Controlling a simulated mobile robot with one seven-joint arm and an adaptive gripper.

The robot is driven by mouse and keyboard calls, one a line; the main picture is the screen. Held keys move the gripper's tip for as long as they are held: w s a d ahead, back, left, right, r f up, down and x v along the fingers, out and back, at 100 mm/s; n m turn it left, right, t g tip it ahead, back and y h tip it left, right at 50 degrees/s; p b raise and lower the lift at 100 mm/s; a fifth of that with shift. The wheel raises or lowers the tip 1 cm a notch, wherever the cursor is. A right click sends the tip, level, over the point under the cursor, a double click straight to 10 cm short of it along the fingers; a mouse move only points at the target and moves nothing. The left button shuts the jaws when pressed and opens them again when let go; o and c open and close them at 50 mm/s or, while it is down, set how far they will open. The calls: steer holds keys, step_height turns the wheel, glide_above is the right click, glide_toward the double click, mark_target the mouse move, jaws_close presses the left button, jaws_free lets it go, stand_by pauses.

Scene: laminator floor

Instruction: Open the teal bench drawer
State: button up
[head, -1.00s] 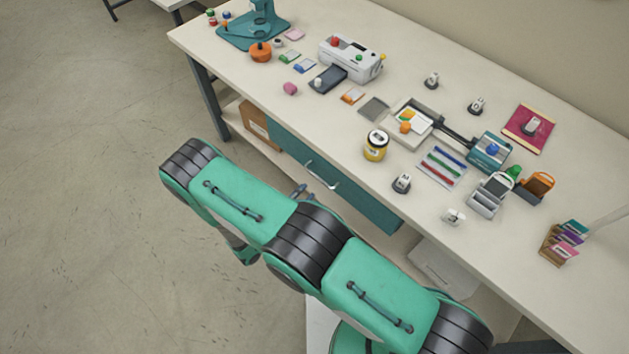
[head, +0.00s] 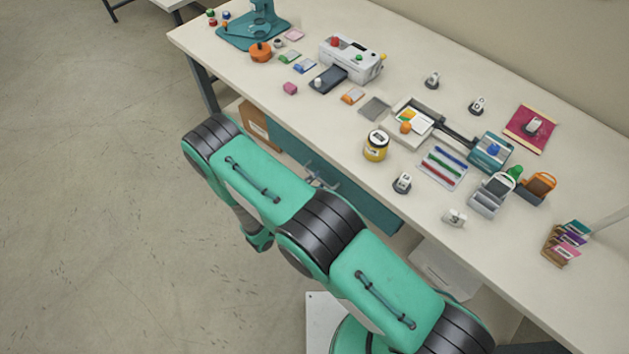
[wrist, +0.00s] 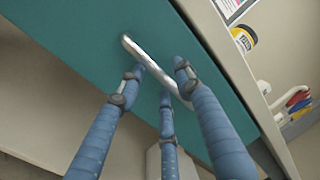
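The teal drawer front (head: 365,203) sits under the near edge of the bench, and I see no gap showing it pulled out. It fills much of the wrist view (wrist: 90,25). Its silver bar handle (wrist: 150,64) runs diagonally there. My gripper (wrist: 160,80) has blue jointed fingers, spread apart, with their tips close to the handle on either side of it. I cannot tell whether they touch it.
The bench top (head: 310,118) carries a yellow jar (head: 376,146), a white laminator (head: 350,60) and several small items. A brown box (head: 254,125) stands on the shelf left of the drawer. A pale box (head: 440,270) is below right. The floor at left is clear.

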jaws_close()
steer(key=shift+s+a, duration=0.1)
steer(key=r+v, duration=0.2)
steer(key=v, duration=1.2)
steer(key=r+b+v, duration=0.1)
steer(key=r+v, duration=0.2)
steer(key=v, duration=1.1)
steer(key=shift+s+a, duration=0.45)
steer(key=shift+o, duration=1)
jaws_free()
steer(key=v, duration=0.7)
steer(key=shift+s+a, duration=0.2)
